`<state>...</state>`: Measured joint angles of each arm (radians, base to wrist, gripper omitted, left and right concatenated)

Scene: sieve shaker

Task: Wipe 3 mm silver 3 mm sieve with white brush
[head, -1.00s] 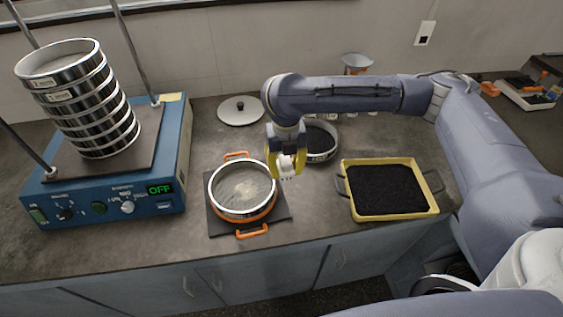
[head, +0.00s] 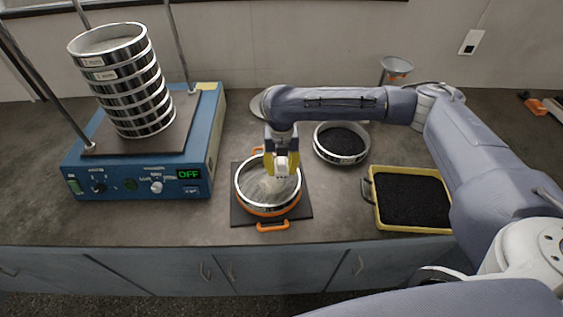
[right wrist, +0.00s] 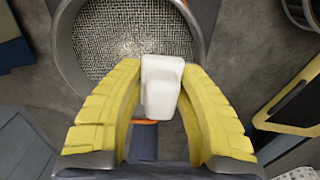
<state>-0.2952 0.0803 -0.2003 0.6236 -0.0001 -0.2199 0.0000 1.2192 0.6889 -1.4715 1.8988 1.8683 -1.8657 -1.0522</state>
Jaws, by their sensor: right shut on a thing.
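The silver sieve (head: 244,192) sits in an orange-handled holder (head: 273,226) on a dark square mat (head: 303,207) in the head view. Its mesh (right wrist: 120,40) fills the upper part of the right wrist view. My right gripper (head: 281,165) is over the sieve, pointing down. Its yellow fingers (right wrist: 160,95) are shut on the white brush (right wrist: 161,85), which also shows in the head view (head: 282,168). The brush is over the near-right part of the sieve; whether its bristles touch the mesh is hidden. My left gripper is not in view.
A blue shaker (head: 140,178) reading OFF holds a stack of sieves (head: 135,90) at left. A second sieve with dark grains (head: 341,143) stands behind right. A yellow tray of black grains (head: 415,229) is at right. A round lid (head: 258,103) lies behind.

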